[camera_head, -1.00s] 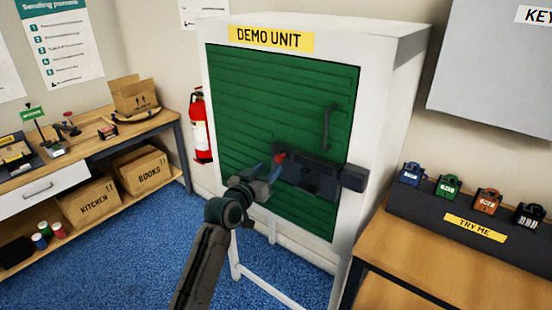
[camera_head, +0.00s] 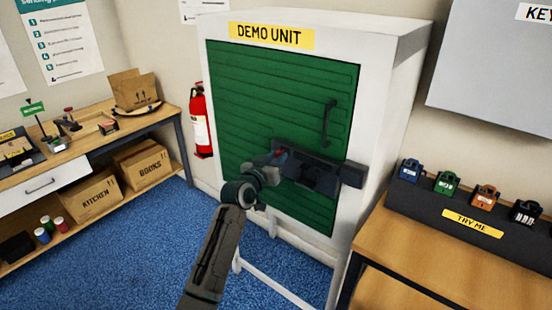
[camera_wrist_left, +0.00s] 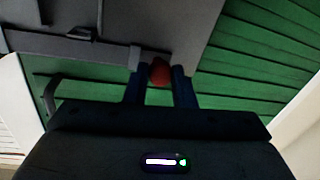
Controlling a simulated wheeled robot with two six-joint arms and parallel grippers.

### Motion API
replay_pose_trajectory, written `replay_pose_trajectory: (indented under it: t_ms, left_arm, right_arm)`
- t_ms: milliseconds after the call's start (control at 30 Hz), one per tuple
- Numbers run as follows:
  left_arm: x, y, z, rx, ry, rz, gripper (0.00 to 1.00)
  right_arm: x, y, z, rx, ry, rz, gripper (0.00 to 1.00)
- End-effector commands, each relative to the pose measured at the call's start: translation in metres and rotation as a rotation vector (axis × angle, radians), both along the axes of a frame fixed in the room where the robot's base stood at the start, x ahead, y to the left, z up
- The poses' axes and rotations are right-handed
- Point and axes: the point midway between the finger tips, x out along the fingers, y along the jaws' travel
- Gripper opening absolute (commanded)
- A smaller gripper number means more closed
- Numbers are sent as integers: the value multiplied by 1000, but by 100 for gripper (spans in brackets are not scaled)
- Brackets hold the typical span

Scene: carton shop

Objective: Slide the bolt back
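The bolt (camera_head: 312,173) is a dark grey bar assembly across the right part of the green door (camera_head: 240,110) of the demo unit. Its right end reaches a dark keeper block (camera_head: 352,174) on the white frame. A red knob (camera_head: 281,153) stands at the bolt's left end; in the left wrist view the red knob (camera_wrist_left: 159,72) sits between the two fingertips and fills the gap. My left gripper (camera_head: 270,160) appears shut on this knob, though contact is partly hidden in the head view. My right gripper is not in view.
A dark door handle (camera_head: 328,122) is above the bolt. A bench with several small coloured locks (camera_head: 446,183) stands at the right. A workbench (camera_head: 100,140) with cartons and a red fire extinguisher (camera_head: 201,120) are at the left. Blue floor lies clear between.

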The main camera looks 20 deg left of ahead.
Motion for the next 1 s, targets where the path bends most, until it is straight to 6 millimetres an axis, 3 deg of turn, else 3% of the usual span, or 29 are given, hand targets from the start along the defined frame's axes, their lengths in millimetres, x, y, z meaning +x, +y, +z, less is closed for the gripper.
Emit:
replay_pose_trajectory:
  t_ms: [167, 467, 733, 767, 833, 1000]
  left_arm:
    - [1, 3, -1, 2, 0, 1, 0]
    - [15, 41, -2, 4, -3, 1, 0]
    - [15, 43, 1, 3, -2, 1, 0]
    - [15, 43, 2, 3, -2, 1, 27]
    - [15, 43, 2, 3, -2, 1, 40]
    - [15, 42, 1, 2, -1, 1, 44]
  right_arm:
    - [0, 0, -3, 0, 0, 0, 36]
    - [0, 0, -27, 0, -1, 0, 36]
    - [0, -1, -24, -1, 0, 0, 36]
    - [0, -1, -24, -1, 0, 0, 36]
    - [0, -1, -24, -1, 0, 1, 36]
    - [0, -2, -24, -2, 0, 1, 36]
